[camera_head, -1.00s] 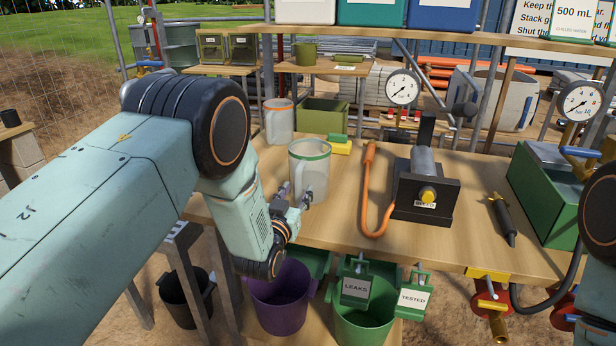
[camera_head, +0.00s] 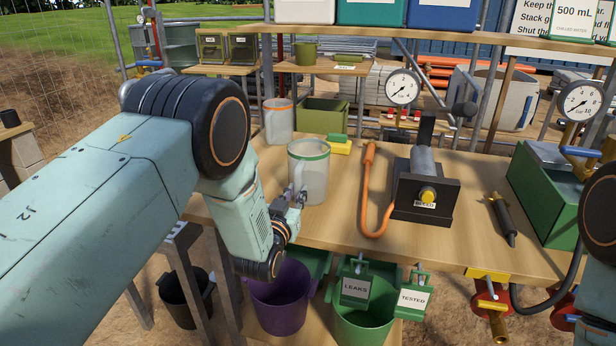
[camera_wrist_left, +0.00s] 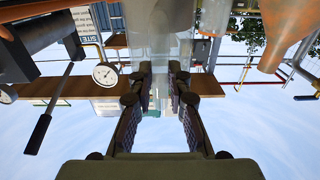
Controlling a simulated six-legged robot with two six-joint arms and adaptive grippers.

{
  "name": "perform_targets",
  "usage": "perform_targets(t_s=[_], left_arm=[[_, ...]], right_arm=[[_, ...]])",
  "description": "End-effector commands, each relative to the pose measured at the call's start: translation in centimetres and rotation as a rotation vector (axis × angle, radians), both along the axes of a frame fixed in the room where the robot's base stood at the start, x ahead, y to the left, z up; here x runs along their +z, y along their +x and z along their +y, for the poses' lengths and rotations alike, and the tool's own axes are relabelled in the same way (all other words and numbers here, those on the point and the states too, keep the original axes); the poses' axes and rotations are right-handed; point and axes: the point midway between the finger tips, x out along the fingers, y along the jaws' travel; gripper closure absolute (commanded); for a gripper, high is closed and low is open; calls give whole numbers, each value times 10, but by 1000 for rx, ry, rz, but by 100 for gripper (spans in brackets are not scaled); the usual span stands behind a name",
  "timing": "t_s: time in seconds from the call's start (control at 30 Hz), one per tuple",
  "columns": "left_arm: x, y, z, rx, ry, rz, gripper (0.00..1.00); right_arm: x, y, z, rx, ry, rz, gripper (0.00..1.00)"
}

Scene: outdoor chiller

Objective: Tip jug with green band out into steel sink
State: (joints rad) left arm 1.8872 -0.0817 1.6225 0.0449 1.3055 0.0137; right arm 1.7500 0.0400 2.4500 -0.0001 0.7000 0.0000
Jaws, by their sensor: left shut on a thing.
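The clear jug with a green band (camera_head: 309,180) stands upright on the wooden bench. My left gripper (camera_head: 297,197) is at its near left side, shut on its handle. In the left wrist view the jug's clear wall (camera_wrist_left: 165,40) is beyond and between the fingers (camera_wrist_left: 160,85), and the exact grip is hard to make out. A grey metal basin (camera_head: 180,46) stands far back at the left; I cannot tell for sure that it is the steel sink. My right gripper is out of view; only part of that arm shows at the right edge.
An orange-banded jug (camera_head: 279,121) stands behind. A yellow and green block (camera_head: 339,146), an orange hose (camera_head: 367,190) and a black device (camera_head: 426,190) are to the right. A purple bucket (camera_head: 281,300) and a green bucket (camera_head: 364,320) sit below the bench edge.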

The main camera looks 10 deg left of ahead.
Motion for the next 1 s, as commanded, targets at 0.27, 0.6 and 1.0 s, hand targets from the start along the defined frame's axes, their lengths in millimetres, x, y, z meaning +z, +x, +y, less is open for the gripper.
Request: perform_targets(t_s=[0.27,0.6,1.0], left_arm=[[13,2,0,0,0,-10,100],[35,1,0,0,0,-9,100],[61,1,0,0,0,-8,100]], right_arm=[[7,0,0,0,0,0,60],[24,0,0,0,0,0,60],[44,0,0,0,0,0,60]])
